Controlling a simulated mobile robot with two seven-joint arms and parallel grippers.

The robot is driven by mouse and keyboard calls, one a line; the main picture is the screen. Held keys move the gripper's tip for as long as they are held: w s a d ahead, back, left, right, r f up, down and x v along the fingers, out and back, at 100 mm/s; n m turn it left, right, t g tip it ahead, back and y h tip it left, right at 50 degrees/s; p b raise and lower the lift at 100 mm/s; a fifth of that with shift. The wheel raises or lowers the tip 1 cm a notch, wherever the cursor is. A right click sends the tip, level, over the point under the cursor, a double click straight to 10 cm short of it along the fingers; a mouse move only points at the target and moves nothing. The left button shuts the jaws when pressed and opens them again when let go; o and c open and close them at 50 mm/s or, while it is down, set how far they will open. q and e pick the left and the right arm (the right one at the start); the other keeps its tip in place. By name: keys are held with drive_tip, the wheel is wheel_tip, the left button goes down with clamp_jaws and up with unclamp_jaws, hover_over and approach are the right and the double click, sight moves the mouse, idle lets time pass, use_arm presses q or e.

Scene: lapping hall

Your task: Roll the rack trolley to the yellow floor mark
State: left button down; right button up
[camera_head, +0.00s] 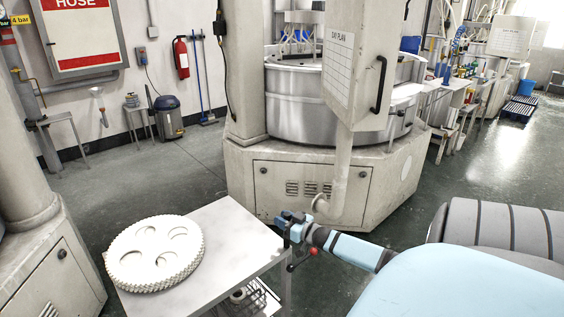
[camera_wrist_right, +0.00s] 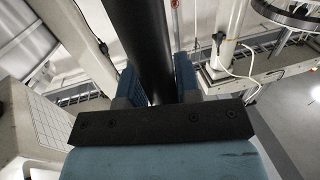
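A low, light-topped trolley or table (camera_head: 222,232) stands at the bottom left of the head view, with wire racking (camera_head: 262,300) under its top; I take it for the rack trolley. My right gripper (camera_head: 287,222) is at its right edge. In the right wrist view its blue fingers lie on both sides of a thick black bar (camera_wrist_right: 142,30), seemingly touching it, so it looks shut on the bar. Where the bar joins the trolley is hidden. No yellow floor mark shows. My left gripper is not in view.
A stack of white toothed discs (camera_head: 153,255) lies on the top. A large lapping machine (camera_head: 300,190) stands just behind. Open green floor (camera_head: 150,185) lies behind left, with a blue-grey bin (camera_head: 168,117) near the wall. Another machine (camera_head: 50,275) stands close at left.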

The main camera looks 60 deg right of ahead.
drive_tip(key=o, duration=0.3)
drive_tip(key=shift+s+d, duration=0.1)
drive_tip(key=shift+d, duration=0.1)
drive_tip(key=shift+s+a, duration=0.1)
drive_tip(key=s, duration=1.3)
drive_tip(key=shift+s+a, duration=0.2)
drive_tip(key=shift+s, duration=0.1)
